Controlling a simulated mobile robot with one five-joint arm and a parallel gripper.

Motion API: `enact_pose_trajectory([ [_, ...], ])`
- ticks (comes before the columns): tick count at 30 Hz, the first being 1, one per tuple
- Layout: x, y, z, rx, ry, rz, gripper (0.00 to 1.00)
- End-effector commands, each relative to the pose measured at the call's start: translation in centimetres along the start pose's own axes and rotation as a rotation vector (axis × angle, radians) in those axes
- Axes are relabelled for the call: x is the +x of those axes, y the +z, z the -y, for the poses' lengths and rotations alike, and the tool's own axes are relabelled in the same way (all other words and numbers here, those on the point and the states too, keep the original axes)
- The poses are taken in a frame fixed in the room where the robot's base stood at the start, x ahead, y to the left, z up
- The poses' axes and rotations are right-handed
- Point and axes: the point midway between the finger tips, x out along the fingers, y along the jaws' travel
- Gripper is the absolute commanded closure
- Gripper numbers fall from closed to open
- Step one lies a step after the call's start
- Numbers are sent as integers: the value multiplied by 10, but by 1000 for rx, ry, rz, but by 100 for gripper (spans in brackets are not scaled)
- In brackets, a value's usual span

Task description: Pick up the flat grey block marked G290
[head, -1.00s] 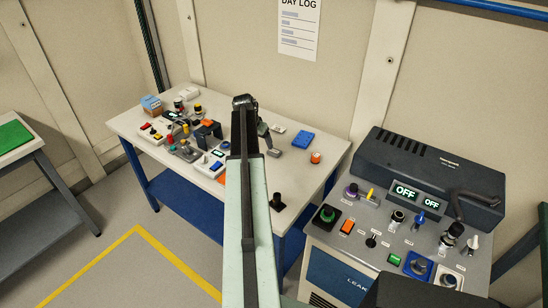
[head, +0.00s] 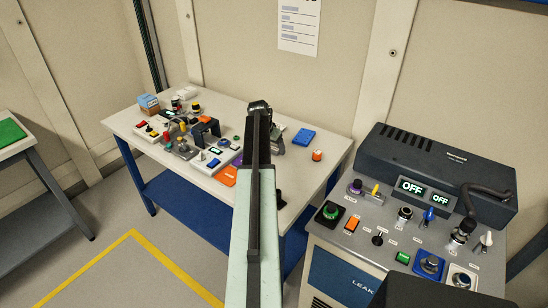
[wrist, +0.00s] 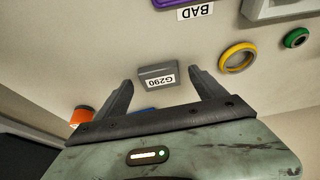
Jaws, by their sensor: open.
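The flat grey block marked G290 (wrist: 157,77) lies on the pale table top in the wrist view, its white label reading upside down. My gripper (wrist: 160,80) is open, with one dark finger on each side of the block in the picture. Both fingers appear apart from the block; I cannot tell how far down they reach beside it. In the head view my gripper (head: 278,142) is over the right part of the table (head: 245,110), and my arm and gripper largely hide the block.
A blue block (head: 304,137) and an orange-topped cylinder (head: 317,156) stand right of my gripper. Several coloured controls crowd the table's left half.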

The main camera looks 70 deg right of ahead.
Motion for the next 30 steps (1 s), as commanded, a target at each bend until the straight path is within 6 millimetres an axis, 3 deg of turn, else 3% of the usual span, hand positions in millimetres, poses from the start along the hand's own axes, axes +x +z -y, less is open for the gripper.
enact_pose_trajectory([
  [1,8,1,0,0,0,0,20],
  [7,4,0,1,-1,-1,0,20],
  [12,4,0,1,-2,-1,0,67],
  [15,4,0,1,-2,-1,0,90],
  [23,2,-1,1,-2,0,0,90],
  [30,-18,-9,1,-1,0,0,90],
])
